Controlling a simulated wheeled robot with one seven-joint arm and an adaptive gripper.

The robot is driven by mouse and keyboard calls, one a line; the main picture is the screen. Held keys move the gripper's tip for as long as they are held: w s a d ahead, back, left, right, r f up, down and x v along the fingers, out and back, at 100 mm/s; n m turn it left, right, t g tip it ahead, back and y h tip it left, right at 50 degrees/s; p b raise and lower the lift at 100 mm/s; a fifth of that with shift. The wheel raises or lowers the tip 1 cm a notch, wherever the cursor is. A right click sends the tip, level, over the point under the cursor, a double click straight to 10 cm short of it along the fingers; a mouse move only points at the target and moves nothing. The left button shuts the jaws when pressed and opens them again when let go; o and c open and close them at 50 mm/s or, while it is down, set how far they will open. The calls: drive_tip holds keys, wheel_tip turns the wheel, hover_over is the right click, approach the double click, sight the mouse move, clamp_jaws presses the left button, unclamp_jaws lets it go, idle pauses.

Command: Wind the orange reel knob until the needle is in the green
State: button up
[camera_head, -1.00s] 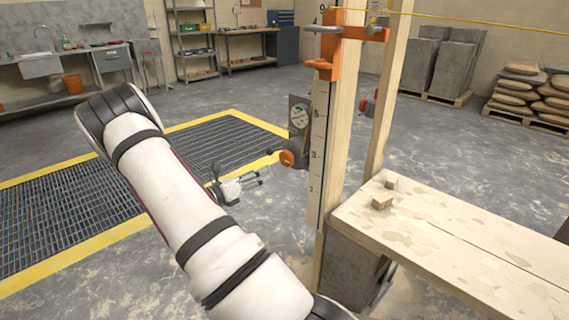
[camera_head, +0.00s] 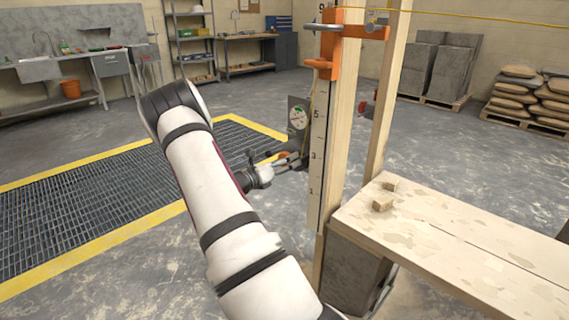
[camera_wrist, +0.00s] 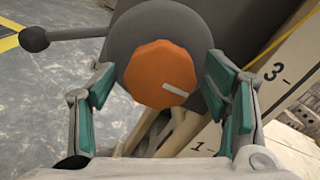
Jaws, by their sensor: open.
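The orange reel knob (camera_wrist: 160,75) with a white mark faces me in the middle of the wrist view, on a dark grey round reel body (camera_wrist: 185,22). My gripper (camera_wrist: 160,98) is open, with its teal-padded fingers on the left and right of the knob; I cannot tell whether they touch it. In the head view my gripper (camera_head: 283,160) is at the reel and hides most of the knob. The gauge dial (camera_head: 298,117) shows above the reel on a dark plate; its needle is too small to read surely.
A black ball-ended crank (camera_wrist: 35,39) sticks out left of the reel. The numbered wooden post (camera_head: 318,150) stands right beside it, with an orange clamp (camera_head: 328,50) higher up. A plank bench (camera_head: 440,230) with small wooden blocks is at the right.

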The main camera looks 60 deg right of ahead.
drive_tip(key=c, duration=1.2)
drive_tip(key=shift+o, duration=0.2)
drive_tip(key=shift+m, duration=0.3)
drive_tip(key=m, duration=0.5)
drive_tip(key=shift+w, duration=0.1)
drive_tip(key=m, duration=0.5)
drive_tip(key=shift+m, duration=0.4)
drive_tip(key=m, duration=0.5)
drive_tip(key=shift+p, duration=0.3)
drive_tip(key=m, duration=0.5)
drive_tip(key=shift+m, duration=0.3)
